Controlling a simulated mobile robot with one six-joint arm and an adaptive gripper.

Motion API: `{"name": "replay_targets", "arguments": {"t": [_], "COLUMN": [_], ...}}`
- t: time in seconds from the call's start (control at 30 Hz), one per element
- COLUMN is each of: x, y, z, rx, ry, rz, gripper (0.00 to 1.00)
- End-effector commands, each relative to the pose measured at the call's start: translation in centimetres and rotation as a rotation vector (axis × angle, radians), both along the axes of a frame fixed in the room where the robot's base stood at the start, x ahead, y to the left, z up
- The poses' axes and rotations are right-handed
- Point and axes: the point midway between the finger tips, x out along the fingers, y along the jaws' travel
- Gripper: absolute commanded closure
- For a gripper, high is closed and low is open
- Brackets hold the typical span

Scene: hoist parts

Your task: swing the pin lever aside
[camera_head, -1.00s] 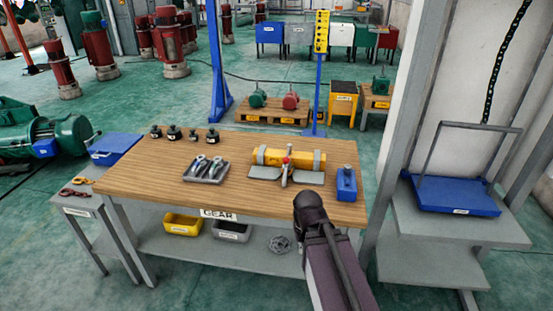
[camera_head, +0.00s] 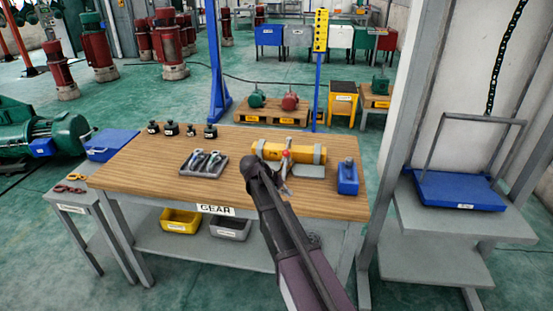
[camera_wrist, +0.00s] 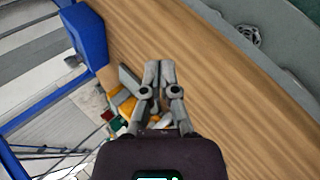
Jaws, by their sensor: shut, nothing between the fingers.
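A yellow cylinder (camera_head: 268,150) with grey bands lies on the wooden bench, on a grey base. The pin lever (camera_head: 287,158), a grey upright piece with a red knob, stands at its middle. My arm reaches in from the front, and its wrist hides part of the cylinder's left end and the base. My gripper (camera_wrist: 159,66) is shut and empty, its fingertips together above the bench top in the wrist view. Yellow and grey pieces of the hoist part (camera_wrist: 124,102) show beside and behind the fingers. I cannot tell whether the fingers touch the lever.
A blue block (camera_head: 347,177) stands right of the cylinder, and it also shows in the wrist view (camera_wrist: 88,36). A grey tray (camera_head: 203,163) with tools lies to the left. Several small black parts (camera_head: 182,129) stand at the back left. The bench front is clear.

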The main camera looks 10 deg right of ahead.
Motion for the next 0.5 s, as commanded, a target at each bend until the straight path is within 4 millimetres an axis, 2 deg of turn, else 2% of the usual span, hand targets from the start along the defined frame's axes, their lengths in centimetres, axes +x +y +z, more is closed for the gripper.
{"name": "replay_targets", "arguments": {"t": [0.03,0.2,0.3,0.4,0.5], "x": [3.5,10.8,14.4,17.3,19.2], "y": [1.2,4.7,7.2,9.6,11.7], "z": [-0.3,1.3,2.4,3.6,4.5], "rx": [-0.066,-0.295,-0.418,-0.519,-0.596], "ry": [-0.015,-0.081,-0.123,-0.164,-0.197], "rz": [0.013,0.046,0.066,0.08,0.091], "gripper": [1.0,1.0,1.0,1.0,1.0]}}
